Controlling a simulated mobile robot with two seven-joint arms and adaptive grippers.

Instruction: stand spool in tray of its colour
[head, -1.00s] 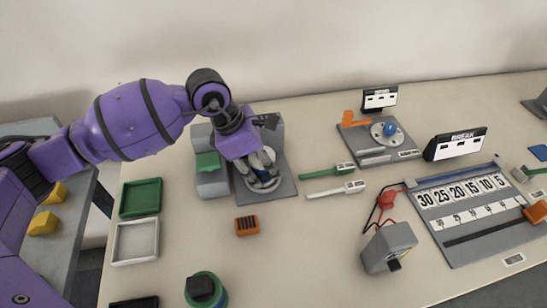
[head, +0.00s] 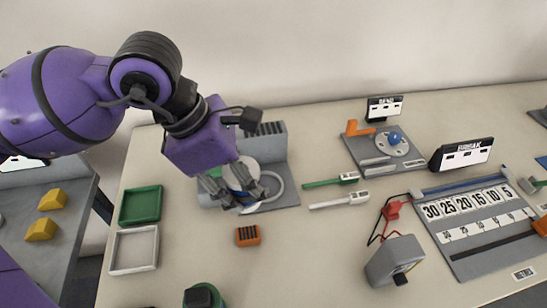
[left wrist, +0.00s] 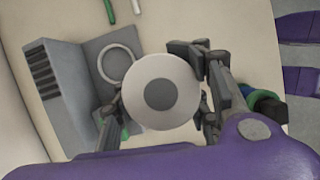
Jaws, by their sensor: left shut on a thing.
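My left gripper (head: 240,190) is shut on a white spool (head: 238,174) and holds it just in front of the grey fixture (head: 286,170). In the left wrist view the spool (left wrist: 179,80) shows its round white end with a grey centre, between the fingers of my gripper (left wrist: 162,95). A green tray (head: 141,205) and, in front of it, a white tray (head: 150,233) lie at the table's left side; both look empty. A green spool with a dark top (head: 203,297) is cut off at the bottom edge. My right gripper is not in view.
A small orange block (head: 248,236) lies in front of the gripper. Bare table lies between the trays and the orange block.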

